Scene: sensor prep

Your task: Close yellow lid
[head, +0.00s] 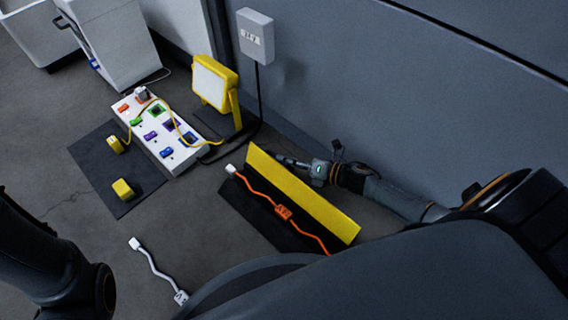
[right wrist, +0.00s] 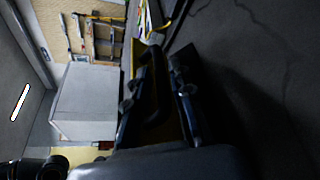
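The yellow lid (head: 305,197) stands raised, tilted up along the far side of a low black box (head: 265,219). An orange cable (head: 283,212) with a white plug runs across the box. My right gripper (head: 285,160) is behind the lid, on the wall side, near its upper left end. In the right wrist view its two dark fingers (right wrist: 163,85) are apart, with a dark yellow surface showing near them. Whether the fingers touch the lid I cannot tell. My left arm shows at the lower left of the head view, but its gripper is out of view.
A white panel (head: 137,115) with several coloured sockets and a yellow work lamp (head: 212,85) stand to the left of the lid. A yellow block (head: 123,189) lies on a dark mat (head: 95,150). A white cable (head: 158,268) lies on the floor. The grey wall (head: 345,100) is close behind my right arm.

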